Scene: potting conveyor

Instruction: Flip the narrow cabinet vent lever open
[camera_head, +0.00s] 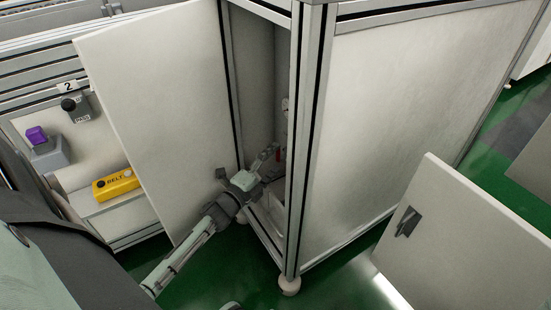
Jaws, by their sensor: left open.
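The narrow cabinet (295,130) stands in the middle with a tall, narrow opening between metal-framed posts. My left arm comes in from the lower left, and my left gripper (268,160) reaches into the lower part of this opening. Its jaws are open and small in the view. A small pale round part (285,103) sits higher inside. My right gripper is not in view.
A white panel (160,100) stands left of the opening, close to my left arm. A white door-like panel with a dark handle (408,222) stands at the right. A yellow belt control box (116,184) and a purple button (37,135) are at the left. The floor is green.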

